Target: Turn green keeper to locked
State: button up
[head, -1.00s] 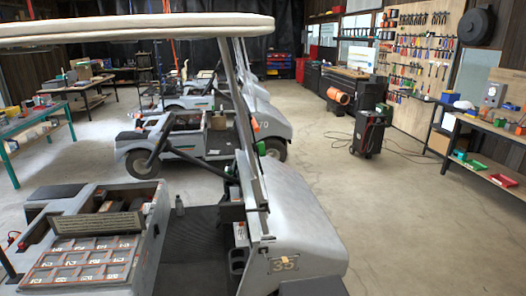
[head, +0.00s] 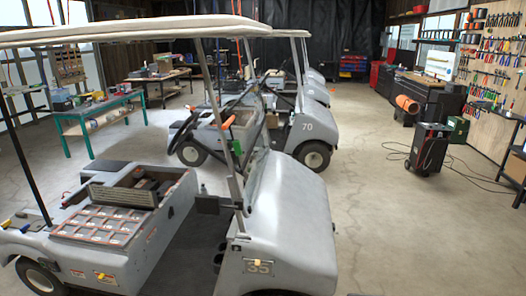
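A small green piece (head: 237,147) shows by the windscreen post of the front cart, just below an orange piece (head: 229,122). It may be the green keeper. It is too small to tell its shape, which way it is turned, or whether it is on this cart or the one behind. The front cart (head: 290,225) is grey, bears the number 35 and carries a cream roof (head: 110,31) on thin posts. Its seat is off and the battery bay (head: 103,224) is open to view. My gripper is not in view.
Cart 70 (head: 312,125) stands behind the front cart. A green-legged bench (head: 105,110) is at left. A black wheeled unit (head: 428,148) with cables on the floor stands at right. Concrete floor (head: 370,220) is clear to the right of the front cart.

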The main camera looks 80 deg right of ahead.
aim_at(236, 144)
jog(key=u, duration=0.25)
jog(key=k, duration=0.25)
jog(key=z, duration=2.55)
jog(key=i, duration=0.5)
jog(key=z, duration=0.5)
jog(key=k, duration=0.1)
jog(key=u, duration=2.7)
jog(key=k, duration=1.25)
jog(key=z, duration=0.55)
